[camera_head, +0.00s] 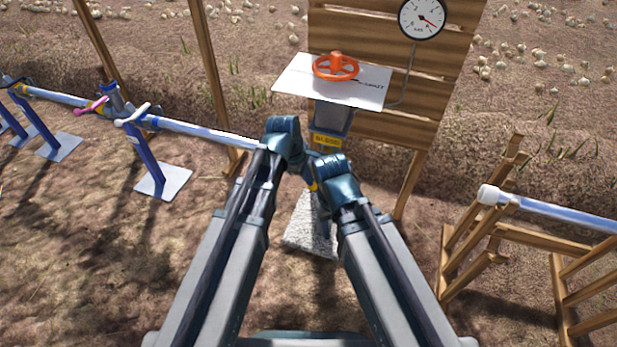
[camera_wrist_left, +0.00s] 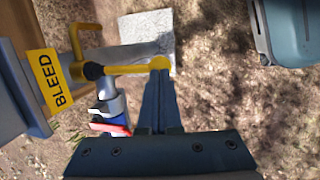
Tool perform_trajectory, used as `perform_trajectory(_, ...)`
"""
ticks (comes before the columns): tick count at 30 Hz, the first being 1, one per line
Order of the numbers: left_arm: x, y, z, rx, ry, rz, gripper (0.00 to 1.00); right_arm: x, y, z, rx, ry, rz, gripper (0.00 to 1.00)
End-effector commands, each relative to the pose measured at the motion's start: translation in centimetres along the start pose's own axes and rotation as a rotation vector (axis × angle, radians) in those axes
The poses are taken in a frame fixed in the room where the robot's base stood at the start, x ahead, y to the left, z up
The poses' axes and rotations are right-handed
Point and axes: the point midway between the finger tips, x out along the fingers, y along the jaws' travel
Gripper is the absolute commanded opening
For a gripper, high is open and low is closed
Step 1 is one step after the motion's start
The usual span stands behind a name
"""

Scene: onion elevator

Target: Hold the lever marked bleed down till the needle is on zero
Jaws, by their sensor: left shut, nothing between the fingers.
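The yellow label marked BLEED (camera_wrist_left: 50,80) is on the post at the left of the left wrist view. Beside it, a yellow lever (camera_wrist_left: 125,69) runs from a dark pivot to a rounded end. My left gripper (camera_wrist_left: 160,78) is shut and empty, its fingertips at the lever's end; contact is unclear. My right wrist (camera_head: 335,180) is near the post; its fingers are hidden.
An orange handwheel (camera_head: 336,67) sits on a white plate (camera_head: 300,82) above the post, before a plank board (camera_head: 385,50). Pipes on blue stands (camera_head: 150,165) are left. A pipe on a wooden frame (camera_head: 555,213) is right. A red-and-blue part (camera_wrist_left: 110,128) hangs below the lever's pivot.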

Motion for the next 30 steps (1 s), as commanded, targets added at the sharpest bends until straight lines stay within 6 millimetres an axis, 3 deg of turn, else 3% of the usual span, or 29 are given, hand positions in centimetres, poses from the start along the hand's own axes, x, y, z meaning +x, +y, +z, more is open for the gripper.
perform_trajectory(6,2.4,-1.6,-0.4,0.024,-0.001,0.128,0.0,3.5,-0.3,-0.2,-0.001,0.0,0.003,0.5)
perform_trajectory(12,4.0,-1.8,-0.8,0.043,0.0,0.227,0.0,6.0,-0.4,-0.4,-0.002,0.0,0.008,0.5)
perform_trajectory(21,5.8,-2.0,-1.1,0.044,0.0,0.227,0.0,7.9,-0.5,-0.5,-0.004,0.001,0.011,0.5)
perform_trajectory(30,6.5,-2.0,-1.3,0.044,0.001,0.224,0.0,8.5,-0.6,-0.5,-0.004,0.001,0.012,0.5)
